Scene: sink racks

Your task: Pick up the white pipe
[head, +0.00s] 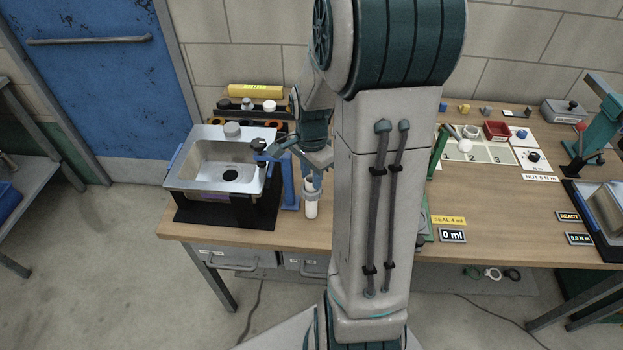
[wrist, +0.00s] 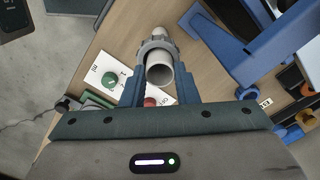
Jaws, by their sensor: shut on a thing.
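The white pipe (head: 311,208) stands upright at the front of the workbench, just right of the sink, in the head view. In the wrist view the pipe (wrist: 159,73) shows its round open end between the two blue-grey fingers, with a grey collar around it. My gripper (wrist: 158,82) is shut on the pipe. In the head view my gripper (head: 316,168) is at the pipe's upper part, partly hidden by my own arm. I cannot tell whether the pipe's lower end touches the bench.
A steel sink (head: 226,165) in a black stand is left of the pipe, with a blue bracket (head: 290,187) between them. A numbered board (head: 478,151) and a red bin (head: 496,131) are on the right. My arm hides the bench's middle.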

